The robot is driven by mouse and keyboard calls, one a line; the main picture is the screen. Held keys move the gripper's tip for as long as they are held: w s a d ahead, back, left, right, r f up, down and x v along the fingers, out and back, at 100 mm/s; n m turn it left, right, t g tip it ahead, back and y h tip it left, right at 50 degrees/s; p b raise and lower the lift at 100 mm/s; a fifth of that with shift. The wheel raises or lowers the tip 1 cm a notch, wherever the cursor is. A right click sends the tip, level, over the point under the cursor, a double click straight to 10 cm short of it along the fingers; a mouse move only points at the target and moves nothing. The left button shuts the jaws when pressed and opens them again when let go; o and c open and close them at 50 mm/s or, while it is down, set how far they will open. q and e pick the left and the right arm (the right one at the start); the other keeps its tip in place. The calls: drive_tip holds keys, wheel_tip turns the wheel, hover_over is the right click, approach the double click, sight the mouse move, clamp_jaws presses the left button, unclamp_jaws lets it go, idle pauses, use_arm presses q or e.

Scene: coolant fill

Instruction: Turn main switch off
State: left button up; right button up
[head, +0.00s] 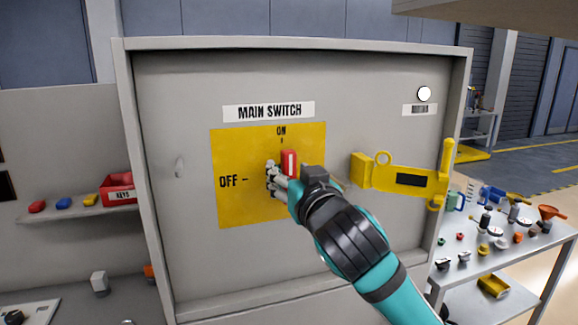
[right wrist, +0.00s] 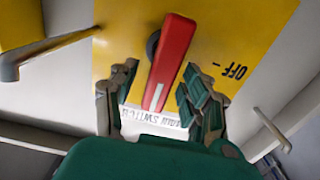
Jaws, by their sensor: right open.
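The main switch is a red handle (head: 289,162) on a yellow plate (head: 230,205) on the grey cabinet door. The handle points up toward the ON mark; the OFF mark is at the left. In the right wrist view the red handle (right wrist: 172,55) with its white stripe lies between the two fingers. My right gripper (head: 277,178) is open at the handle, in front of the plate, and hides the lower part of the switch. In the right wrist view the right gripper (right wrist: 158,105) has its fingers apart, one on each side of the handle. I cannot tell whether they touch it. My left gripper is not in view.
A yellow hasp bracket (head: 400,178) sticks out on the cabinet right of the switch. A shelf with a red KEYS box (head: 117,188) is further left. A cluttered bench (head: 460,278) stands at the right.

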drive_tip(key=shift+w+a, duration=0.2)
drive_tip(key=shift+w, duration=0.3)
clamp_jaws()
